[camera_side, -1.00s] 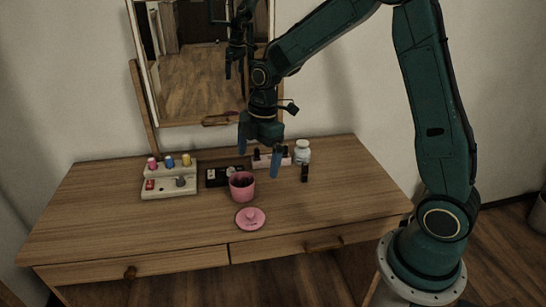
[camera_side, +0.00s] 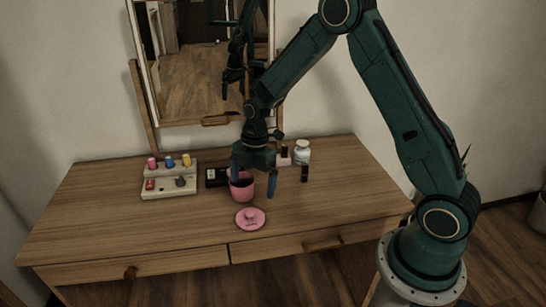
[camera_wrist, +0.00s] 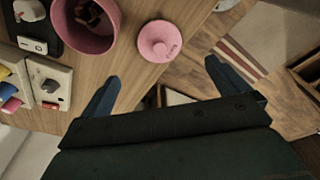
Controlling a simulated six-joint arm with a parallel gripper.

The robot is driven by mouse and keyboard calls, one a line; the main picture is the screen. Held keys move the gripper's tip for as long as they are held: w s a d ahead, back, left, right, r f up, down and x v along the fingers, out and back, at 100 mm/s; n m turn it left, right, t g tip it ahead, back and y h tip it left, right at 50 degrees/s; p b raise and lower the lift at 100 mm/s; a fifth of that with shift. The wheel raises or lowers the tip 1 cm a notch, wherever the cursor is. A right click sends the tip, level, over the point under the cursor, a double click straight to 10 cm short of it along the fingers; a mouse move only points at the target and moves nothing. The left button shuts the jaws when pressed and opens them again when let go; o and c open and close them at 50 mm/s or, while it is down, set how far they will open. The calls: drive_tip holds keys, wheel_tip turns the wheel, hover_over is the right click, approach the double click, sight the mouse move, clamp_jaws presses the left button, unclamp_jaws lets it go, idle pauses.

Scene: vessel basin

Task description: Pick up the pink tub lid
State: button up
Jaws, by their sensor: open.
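The pink tub lid (camera_side: 250,218) is a round disc with a small knob, lying flat on the wooden table near its front edge. It also shows in the wrist view (camera_wrist: 160,41), beyond the space between my fingers. The open pink tub (camera_side: 242,190) stands just behind the lid, with dark items inside; it also shows in the wrist view (camera_wrist: 88,22). My gripper (camera_side: 254,184) is open and empty, its blue fingers above and around the tub area in the side view, behind the lid and not touching it. The wrist view shows both fingers (camera_wrist: 168,85) spread wide.
A white jar (camera_side: 302,153) and a small black bottle (camera_side: 304,174) stand to the right. A mirror (camera_side: 200,65) rises behind. The front left tabletop is clear.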

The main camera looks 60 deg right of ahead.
hover_over(250, 213)
drive_tip(key=shift+s+d+f, duration=0.1)
drive_tip(key=shift+d+f, duration=0.15)
drive_tip(key=shift+f, duration=1.05)
drive_tip(key=shift+d+f, duration=0.2)
drive_tip(key=shift+f, duration=1.1)
drive_tip(key=shift+a+f, duration=0.2)
drive_tip(key=shift+f, duration=1.1)
drive_tip(key=shift+a+f, duration=0.2)
drive_tip(key=shift+f, duration=1.05)
drive_tip(key=c, duration=1)
